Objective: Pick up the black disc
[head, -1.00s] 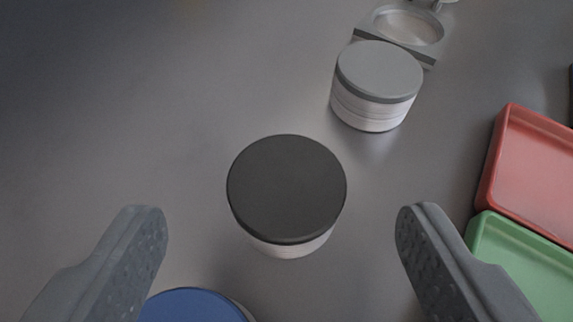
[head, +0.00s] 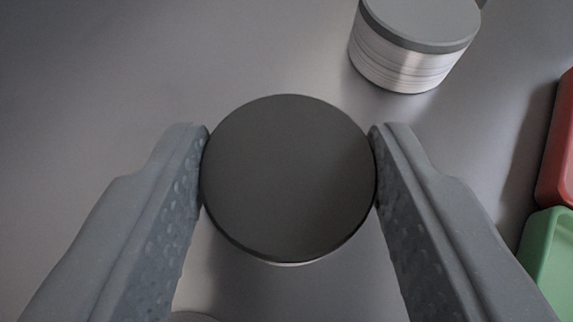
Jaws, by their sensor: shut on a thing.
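The black disc (head: 288,178) is round and flat-topped, in the middle of the head view. My gripper (head: 289,150) is shut on it, with one grey finger touching its left side and the other its right side. The disc hides most of what is beneath it; only a thin pale edge shows along its lower rim.
A grey-topped stack of white discs (head: 408,62) stands on the grey surface at the upper right. A red tray (head: 560,150) and a green tray (head: 551,255) lie at the right edge. A pale rounded edge shows at the bottom. The surface at the upper left is clear.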

